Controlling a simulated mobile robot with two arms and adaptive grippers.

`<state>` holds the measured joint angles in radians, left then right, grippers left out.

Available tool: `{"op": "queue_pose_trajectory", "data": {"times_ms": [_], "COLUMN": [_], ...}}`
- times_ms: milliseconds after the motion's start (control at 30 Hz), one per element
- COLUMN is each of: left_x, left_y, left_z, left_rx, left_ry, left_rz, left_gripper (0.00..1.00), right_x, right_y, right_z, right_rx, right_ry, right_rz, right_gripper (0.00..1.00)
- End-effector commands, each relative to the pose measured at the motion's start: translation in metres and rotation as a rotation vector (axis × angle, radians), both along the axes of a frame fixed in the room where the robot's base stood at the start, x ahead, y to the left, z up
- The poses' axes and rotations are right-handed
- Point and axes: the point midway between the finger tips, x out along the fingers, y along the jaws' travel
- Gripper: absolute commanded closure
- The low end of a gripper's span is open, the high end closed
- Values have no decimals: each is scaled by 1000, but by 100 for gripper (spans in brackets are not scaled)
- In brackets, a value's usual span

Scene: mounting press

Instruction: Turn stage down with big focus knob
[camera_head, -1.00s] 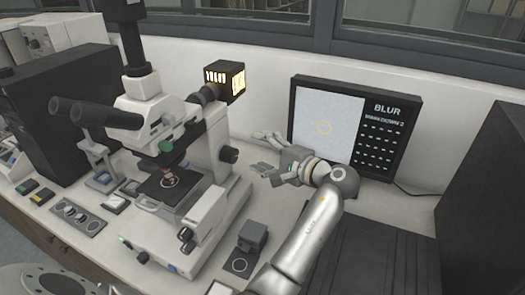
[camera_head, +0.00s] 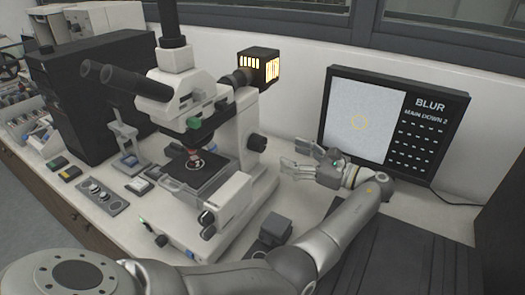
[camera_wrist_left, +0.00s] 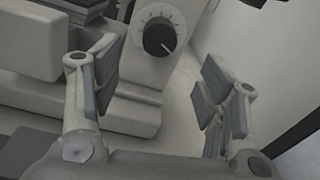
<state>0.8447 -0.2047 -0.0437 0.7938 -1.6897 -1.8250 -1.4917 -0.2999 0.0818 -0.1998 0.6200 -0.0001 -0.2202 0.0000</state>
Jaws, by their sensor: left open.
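The microscope (camera_head: 232,182) stands on the bench. A black round knob (camera_head: 257,142) is on its right side; the wrist view shows a black knob (camera_wrist_left: 160,37) with a white mark and a scale around it, which looks like this one. My left gripper (camera_head: 292,159) is open and empty to the right of this knob, apart from it. In the wrist view the knob lies ahead between the spread fingers (camera_wrist_left: 162,75). The stage (camera_head: 190,172) holds a sample under the objective. The monitor (camera_head: 398,122) reads "BLUR" and "MAIN DOWN 2". My right gripper is not in view.
A small grey block-shaped device (camera_head: 274,229) stands in front of the microscope's right side, near my left arm. A black cabinet (camera_head: 95,95) and a control strip (camera_head: 102,195) are on the left.

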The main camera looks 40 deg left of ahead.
Motion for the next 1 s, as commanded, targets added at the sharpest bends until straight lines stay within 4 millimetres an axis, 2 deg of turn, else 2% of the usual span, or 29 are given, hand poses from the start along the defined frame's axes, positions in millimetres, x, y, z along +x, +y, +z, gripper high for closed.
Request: {"op": "queue_pose_trajectory", "data": {"times_ms": [167, 600, 800, 1000], "left_x": [-1, -8, -9, -9], "left_y": [12, 89, 106, 108], "left_z": [1, 2, 0, -1], "left_rx": [4, 4, 3, 3], "left_ry": [30, 26, 25, 24], "left_rz": [9, 7, 5, 5], "left_gripper": [33, 33, 33, 33], "right_x": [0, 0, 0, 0], "right_y": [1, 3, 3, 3], "right_z": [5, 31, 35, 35], "right_rx": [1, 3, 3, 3], "right_ry": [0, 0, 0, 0], "right_rz": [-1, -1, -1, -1], "right_gripper": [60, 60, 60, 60]}}
